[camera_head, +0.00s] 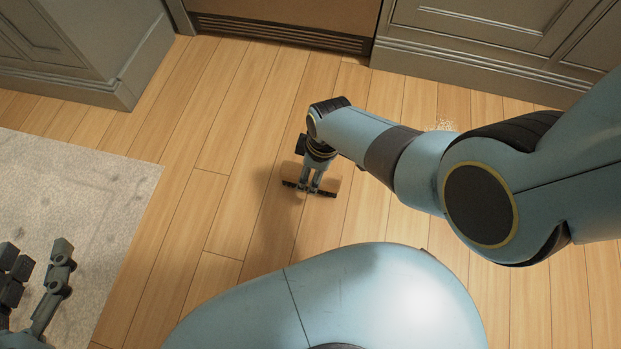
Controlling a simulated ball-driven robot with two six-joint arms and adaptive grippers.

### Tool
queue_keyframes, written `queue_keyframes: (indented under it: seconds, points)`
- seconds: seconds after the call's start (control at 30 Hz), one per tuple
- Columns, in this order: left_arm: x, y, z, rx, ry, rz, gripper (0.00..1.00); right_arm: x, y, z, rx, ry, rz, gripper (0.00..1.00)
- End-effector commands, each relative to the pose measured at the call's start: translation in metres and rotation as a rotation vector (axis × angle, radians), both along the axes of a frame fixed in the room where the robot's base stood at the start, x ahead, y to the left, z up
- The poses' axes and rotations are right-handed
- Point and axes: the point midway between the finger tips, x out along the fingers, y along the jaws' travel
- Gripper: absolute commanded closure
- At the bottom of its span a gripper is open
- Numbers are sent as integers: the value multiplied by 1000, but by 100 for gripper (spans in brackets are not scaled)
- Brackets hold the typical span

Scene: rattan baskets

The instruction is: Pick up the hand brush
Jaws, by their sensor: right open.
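What looks like the hand brush (330,185), tan with a dark strip along its near edge, lies on the wooden floor near the middle of the view. My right gripper (311,190) points down over it from above, its fingers open. The gripper hides the brush's middle. I cannot tell whether the fingers touch it. My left gripper (38,280) is at the lower left edge, open and empty above the grey rug, well away from the brush.
A pale grey rug (125,195) covers the floor at left. Grey cabinets (470,60) and a brown panel with a slatted vent (280,33) line the back. Floor left of the brush is clear.

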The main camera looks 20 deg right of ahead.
Motion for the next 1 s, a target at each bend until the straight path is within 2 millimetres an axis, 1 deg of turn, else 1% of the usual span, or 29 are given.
queue_keyframes:
  seconds: [0.03,0.3,0.5,0.6,0.73,0.97,1.0]
  points:
    - [7,-1,7,0,-49,-6,60,-2,0,-6,0,4,0,30]
    - [44,-7,63,0,-297,-33,60,0,1,-15,0,2,0,30]
    - [62,-12,105,0,-474,-53,60,1,2,-23,0,1,0,30]
    - [67,-13,120,1,-537,-61,60,2,3,-25,0,1,0,30]
    - [69,-15,131,0,-581,-67,60,2,3,-26,0,0,0,30]
    - [69,-15,133,0,-588,-68,60,3,3,-26,0,0,0,30]
    - [69,-15,133,0,-588,-68,60,2,3,-26,0,0,0,32]
